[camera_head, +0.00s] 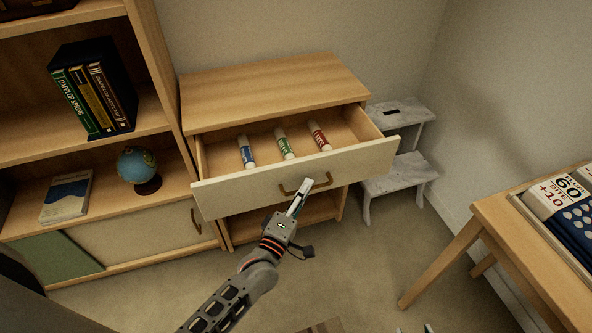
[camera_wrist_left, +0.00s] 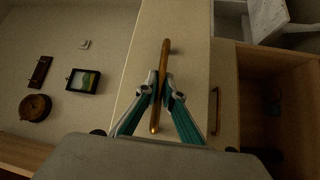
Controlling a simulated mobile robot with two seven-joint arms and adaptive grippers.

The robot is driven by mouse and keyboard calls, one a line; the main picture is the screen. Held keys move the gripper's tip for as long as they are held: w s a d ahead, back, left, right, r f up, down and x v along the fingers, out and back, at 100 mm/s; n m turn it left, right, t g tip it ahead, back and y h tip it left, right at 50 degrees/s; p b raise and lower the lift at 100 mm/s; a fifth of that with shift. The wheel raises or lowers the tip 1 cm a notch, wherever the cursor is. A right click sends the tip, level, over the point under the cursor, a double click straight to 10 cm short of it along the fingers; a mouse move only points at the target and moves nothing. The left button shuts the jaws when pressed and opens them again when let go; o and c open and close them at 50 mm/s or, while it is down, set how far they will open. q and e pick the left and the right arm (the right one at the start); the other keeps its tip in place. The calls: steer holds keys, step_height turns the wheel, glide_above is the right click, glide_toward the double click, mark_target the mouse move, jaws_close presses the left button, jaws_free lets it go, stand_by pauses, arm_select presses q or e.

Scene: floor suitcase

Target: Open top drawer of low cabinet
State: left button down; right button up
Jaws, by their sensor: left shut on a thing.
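The low cabinet (camera_head: 270,88) has a wooden top and stands against the wall. Its top drawer (camera_head: 230,190) is pulled well out, with a pale front. Three markers lie inside: blue (camera_head: 246,152), green (camera_head: 284,143) and red (camera_head: 319,136). My left gripper (camera_head: 303,189) is at the drawer's brass handle (camera_head: 290,190), fingers shut on it. In the left wrist view the two fingertips (camera_wrist_left: 162,90) close around the handle bar (camera_wrist_left: 164,70). My right gripper is not clearly visible.
A bookshelf (camera_head: 160,80) with books and a globe (camera_head: 137,166) stands at the left. A marbled step stool (camera_head: 395,180) is right of the cabinet. A wooden table (camera_head: 500,235) with boxes is at the right.

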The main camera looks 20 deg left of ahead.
arm_select(q)
steer(key=s, duration=0.1)
steer(key=s+d, duration=0.2)
steer(key=s, duration=0.1)
steer(key=shift+d+p, duration=0.25)
steer(key=shift+p, duration=0.15)
steer(key=c, duration=2.4)
jaws_free()
steer(key=shift+c, duration=0.2)
steer(key=v, duration=1.2)
steer(key=shift+f, duration=0.1)
